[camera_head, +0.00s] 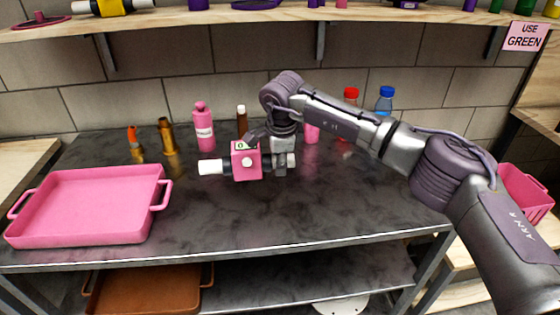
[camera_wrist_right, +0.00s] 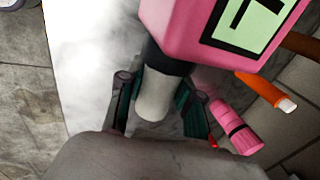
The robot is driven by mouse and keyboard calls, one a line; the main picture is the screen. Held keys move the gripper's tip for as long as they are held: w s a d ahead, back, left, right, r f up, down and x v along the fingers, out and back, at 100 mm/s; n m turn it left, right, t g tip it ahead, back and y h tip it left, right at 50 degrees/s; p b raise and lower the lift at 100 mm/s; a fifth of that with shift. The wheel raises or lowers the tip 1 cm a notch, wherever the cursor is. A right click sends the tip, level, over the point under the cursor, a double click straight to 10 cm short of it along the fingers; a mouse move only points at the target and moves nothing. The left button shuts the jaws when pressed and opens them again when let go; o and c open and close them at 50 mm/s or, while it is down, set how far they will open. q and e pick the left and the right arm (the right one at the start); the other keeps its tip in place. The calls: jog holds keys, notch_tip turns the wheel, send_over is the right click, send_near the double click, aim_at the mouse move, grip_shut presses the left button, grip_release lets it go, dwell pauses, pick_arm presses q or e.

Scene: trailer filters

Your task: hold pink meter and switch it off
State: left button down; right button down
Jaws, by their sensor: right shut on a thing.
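The pink meter (camera_head: 240,165) is a boxy body with a small display on top, a pale round knob on its front and a white cylinder at its left end. It is held just above the dark worktop, or touches it; I cannot tell which. My right gripper (camera_head: 268,158) is shut on its right end. In the right wrist view the meter (camera_wrist_right: 212,28) shows a pale green display with a dark mark. A black collar and white cylindrical end (camera_wrist_right: 155,97) sit between the right gripper's fingers (camera_wrist_right: 160,92). My left gripper is not in view.
A pink tray (camera_head: 90,238) stands on the worktop at left. A pink bottle (camera_head: 203,130), brass-coloured fittings (camera_head: 168,140) and red-capped (camera_head: 350,94) and blue-capped (camera_head: 385,93) bottles stand along the back. A pink basket (camera_head: 524,190) is at right. The front middle worktop is clear.

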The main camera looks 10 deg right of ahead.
aim_at(279, 199)
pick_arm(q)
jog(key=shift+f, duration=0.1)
pick_arm(e)
jog(key=shift+f, duration=0.1)
